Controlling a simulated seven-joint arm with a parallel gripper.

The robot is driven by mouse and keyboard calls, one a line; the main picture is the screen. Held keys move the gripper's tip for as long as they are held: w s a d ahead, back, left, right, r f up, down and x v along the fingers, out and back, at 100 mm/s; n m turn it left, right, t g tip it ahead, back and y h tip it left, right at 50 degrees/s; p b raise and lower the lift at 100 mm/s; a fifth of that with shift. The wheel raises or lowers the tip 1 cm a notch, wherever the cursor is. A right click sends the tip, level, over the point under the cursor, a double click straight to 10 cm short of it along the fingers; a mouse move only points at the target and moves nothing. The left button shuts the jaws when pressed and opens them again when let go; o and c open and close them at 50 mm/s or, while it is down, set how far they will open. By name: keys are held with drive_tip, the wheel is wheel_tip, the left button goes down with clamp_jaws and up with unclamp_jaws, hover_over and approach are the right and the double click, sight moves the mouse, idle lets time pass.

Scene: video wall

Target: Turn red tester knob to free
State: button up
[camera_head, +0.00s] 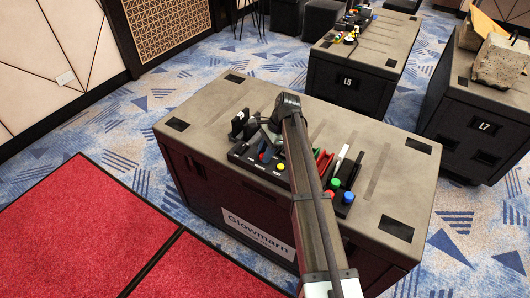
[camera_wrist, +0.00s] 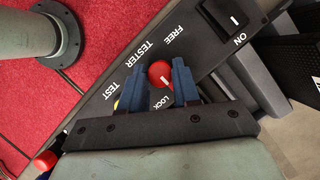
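The red tester knob (camera_wrist: 161,74) has a white pointer line slanting to the lower right in the wrist view, toward the word LOCK. It sits on a black panel (camera_wrist: 120,80) printed TESTER, TEST, FREE and LOCK; FREE lies above and right of the knob. My gripper (camera_wrist: 161,72) has blue fingers set apart, one on each side of the knob. I cannot tell whether they touch it. In the head view my gripper (camera_head: 265,153) is low over the panel, with the knob barely visible.
A rocker switch (camera_wrist: 233,20) marked ON is near the knob. A yellow part (camera_wrist: 117,104) is half hidden by a finger. In the head view, red clips (camera_head: 322,165) and a button panel (camera_head: 343,198) stand right of my arm on the grey-topped case (camera_head: 200,118).

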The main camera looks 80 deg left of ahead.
drive_tip(key=c, duration=0.5)
drive_tip(key=shift+n, duration=0.4)
drive_tip(key=shift+a+n+h, duration=0.15)
drive_tip(key=shift+n+h, duration=0.45)
drive_tip(key=shift+n, duration=0.5)
drive_tip(key=n+t+h, duration=0.1)
drive_tip(key=n, duration=0.3)
drive_tip(key=shift+s+n, duration=0.15)
drive_tip(key=shift+n, duration=0.15)
drive_tip(key=n+t+h, duration=0.1)
drive_tip(key=n+t, duration=0.1)
drive_tip(key=n, duration=0.3)
drive_tip(key=shift+s, duration=0.1)
drive_tip(key=n+t, duration=0.1)
drive_tip(key=n, duration=0.1)
drive_tip(key=n+t, duration=0.1)
drive_tip(key=n, duration=0.2)
drive_tip(key=shift+s+h, duration=0.1)
drive_tip(key=shift+h, duration=0.2)
